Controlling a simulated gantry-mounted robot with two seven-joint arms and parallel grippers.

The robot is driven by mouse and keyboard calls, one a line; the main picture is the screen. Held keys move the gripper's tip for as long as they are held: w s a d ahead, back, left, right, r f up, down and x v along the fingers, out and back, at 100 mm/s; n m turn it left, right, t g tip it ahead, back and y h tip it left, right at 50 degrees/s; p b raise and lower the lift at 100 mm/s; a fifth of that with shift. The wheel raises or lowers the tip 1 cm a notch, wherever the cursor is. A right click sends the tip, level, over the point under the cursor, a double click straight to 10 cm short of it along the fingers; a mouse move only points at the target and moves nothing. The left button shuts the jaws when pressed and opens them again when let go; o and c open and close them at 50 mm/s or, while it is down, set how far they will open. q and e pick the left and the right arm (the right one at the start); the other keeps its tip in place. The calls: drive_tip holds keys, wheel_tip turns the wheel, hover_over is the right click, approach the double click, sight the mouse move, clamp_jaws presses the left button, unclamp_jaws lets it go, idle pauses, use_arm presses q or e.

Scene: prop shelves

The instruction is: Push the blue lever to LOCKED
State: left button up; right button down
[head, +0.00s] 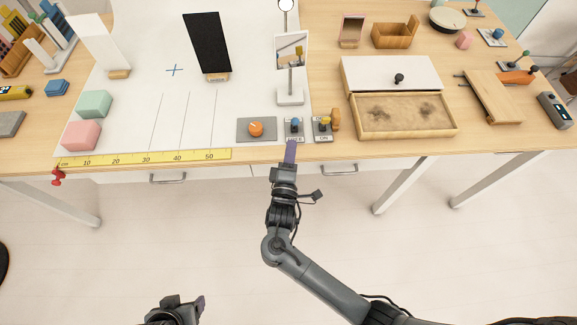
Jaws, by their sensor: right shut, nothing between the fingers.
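The blue lever (295,124) stands on a small grey plate (293,136) near the table's front edge. The plate carries a label too small to read surely, and I cannot tell which position the lever is in. My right gripper (291,148) is shut and empty, with its fingers pointing at the near edge of the lever's plate. The fingertips cover part of the plate, and whether they touch it cannot be told. My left gripper (200,302) shows only partly at the bottom of the picture, far from the table; its jaw state is unclear.
An orange knob (256,129) on a grey plate is just left of the lever. A yellow lever (324,122) on a similar plate is just right. A mirror stand (290,95) rises behind. A yellow ruler (145,159) lies along the front edge.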

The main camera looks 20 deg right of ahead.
sight(295, 124)
use_arm(q)
drive_tip(key=shift+a+f+b, duration=0.15)
drive_tip(key=shift+f+b, duration=0.35)
drive_tip(key=shift+f, duration=0.15)
use_arm(e)
drive_tip(key=shift+x, duration=2.45)
